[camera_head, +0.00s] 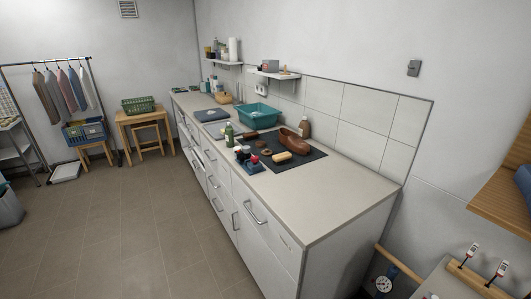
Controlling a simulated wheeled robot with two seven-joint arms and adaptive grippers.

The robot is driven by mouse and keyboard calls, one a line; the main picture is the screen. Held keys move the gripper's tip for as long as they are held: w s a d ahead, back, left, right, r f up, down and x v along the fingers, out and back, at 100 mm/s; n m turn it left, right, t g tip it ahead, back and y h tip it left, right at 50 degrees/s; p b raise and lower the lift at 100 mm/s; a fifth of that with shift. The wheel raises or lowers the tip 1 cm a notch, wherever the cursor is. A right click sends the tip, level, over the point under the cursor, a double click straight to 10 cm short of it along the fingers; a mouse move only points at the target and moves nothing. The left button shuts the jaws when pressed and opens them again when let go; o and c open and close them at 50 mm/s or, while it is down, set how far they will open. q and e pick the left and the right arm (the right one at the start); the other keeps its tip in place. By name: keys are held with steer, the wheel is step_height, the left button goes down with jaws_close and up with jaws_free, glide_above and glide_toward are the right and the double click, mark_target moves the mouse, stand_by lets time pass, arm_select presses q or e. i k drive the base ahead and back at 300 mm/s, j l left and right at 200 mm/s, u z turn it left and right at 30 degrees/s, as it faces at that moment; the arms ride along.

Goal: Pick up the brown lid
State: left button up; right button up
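A small round brown piece (266,152), which looks like the brown lid, lies on a dark mat (312,155) on the long counter. It is too small to make out clearly. Just left of it are small dark and red items (253,160). Neither of my grippers shows in the head view.
The counter's near end is bare. Open floor (130,230) lies left of the counter. A workbench is at the lower right.

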mark_target(267, 152)
steer(key=i+j, duration=0.3)
steer(key=i+j+z, duration=0.1)
steer(key=i+j, duration=0.15)
steer(key=j, duration=0.2)
steer(key=i+j, duration=0.25)
steer(key=i+j+z, duration=0.1)
steer(key=i+j, duration=0.15)
steer(key=j, duration=0.25)
steer(key=i+j, duration=0.25)
steer(key=j, duration=0.15)
steer(key=i+j+z, duration=0.1)
steer(key=i+j, duration=0.15)
steer(key=j, duration=0.15)
steer(key=i+j, duration=0.25)
steer(key=j, duration=0.2)
